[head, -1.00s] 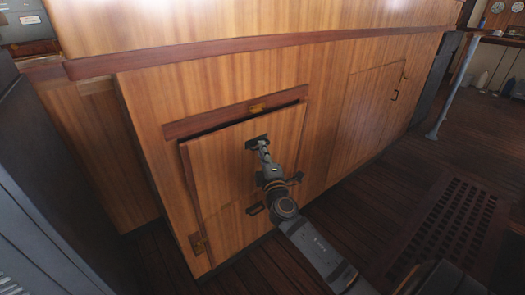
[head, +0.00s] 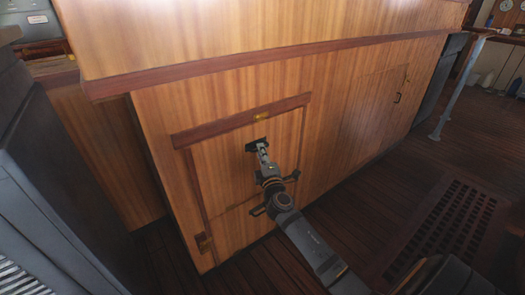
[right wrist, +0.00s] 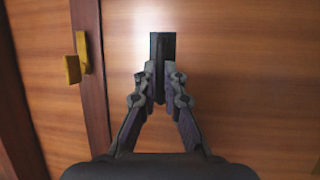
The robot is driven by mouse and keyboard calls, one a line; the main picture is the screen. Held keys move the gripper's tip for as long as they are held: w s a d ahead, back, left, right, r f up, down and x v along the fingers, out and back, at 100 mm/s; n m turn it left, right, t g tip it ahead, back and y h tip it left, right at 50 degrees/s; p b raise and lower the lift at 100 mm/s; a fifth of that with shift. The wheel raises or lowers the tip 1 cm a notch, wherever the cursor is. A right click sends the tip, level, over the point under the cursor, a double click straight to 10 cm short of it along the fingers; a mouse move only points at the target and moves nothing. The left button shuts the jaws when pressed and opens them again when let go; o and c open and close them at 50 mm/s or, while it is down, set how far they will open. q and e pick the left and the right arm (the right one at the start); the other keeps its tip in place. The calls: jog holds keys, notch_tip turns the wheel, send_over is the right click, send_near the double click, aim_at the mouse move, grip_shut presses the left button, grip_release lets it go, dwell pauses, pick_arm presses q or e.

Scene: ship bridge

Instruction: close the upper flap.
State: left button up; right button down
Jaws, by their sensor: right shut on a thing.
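The upper flap (head: 225,165) is a wooden panel in the front of the wooden cabinet, and in the head view it looks level with its frame. It fills much of the right wrist view (right wrist: 230,60). Its dark handle (head: 256,144) is near the top; the handle also shows in the right wrist view (right wrist: 162,48). My right gripper (head: 261,151) is shut on this handle, with its fingertips (right wrist: 160,84) on both sides of the handle's near end. My left gripper is not in view.
A brass catch (head: 260,116) sits on the dark red trim above the flap. A lower panel with a dark handle (head: 257,211) lies below. A grey cabinet (head: 60,170) stands close on the left. Floor with a dark grate (head: 450,225) lies to the right.

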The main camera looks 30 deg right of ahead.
jog(key=c, duration=1.9)
grip_release()
jog(key=shift+r, duration=0.2)
jog(key=o, duration=0.5)
jog(key=shift+w+f, duration=0.2)
jog(key=shift+w, duration=0.05)
jog(key=shift+c, duration=0.2)
jog(key=v, duration=1.2)
